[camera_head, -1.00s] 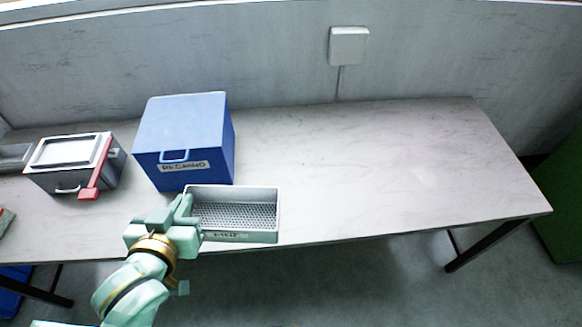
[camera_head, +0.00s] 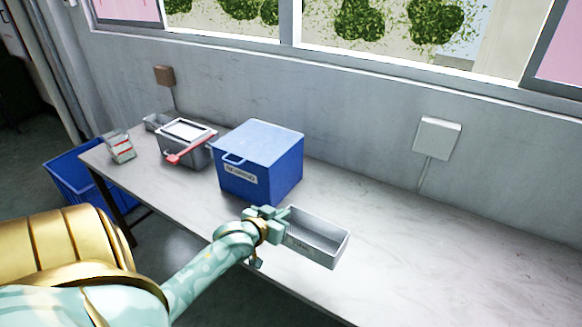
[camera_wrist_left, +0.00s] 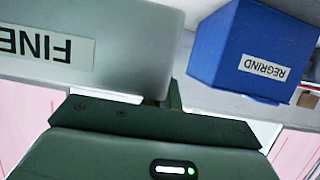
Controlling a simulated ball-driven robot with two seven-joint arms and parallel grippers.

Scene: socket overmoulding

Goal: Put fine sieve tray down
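The fine sieve tray (camera_head: 335,251) is a grey, open-topped rectangular box over the table near its front edge, just right of the blue box. In the left wrist view the tray's wall (camera_wrist_left: 120,45) fills the upper left and carries a label reading FINE, upside down. My left gripper (camera_head: 280,222) is shut on the tray's near-left end wall. The tray looks level. I cannot tell whether its underside touches the table. My right gripper is in neither view.
A blue box (camera_head: 262,160) labelled REGRIND stands close to the tray. Left of it are a grey container (camera_head: 196,152) with a red-handled tool (camera_head: 185,153), and a small striped object (camera_head: 121,147). A blue crate (camera_head: 62,180) is below the table's left end. The table (camera_head: 450,270) to the right is clear.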

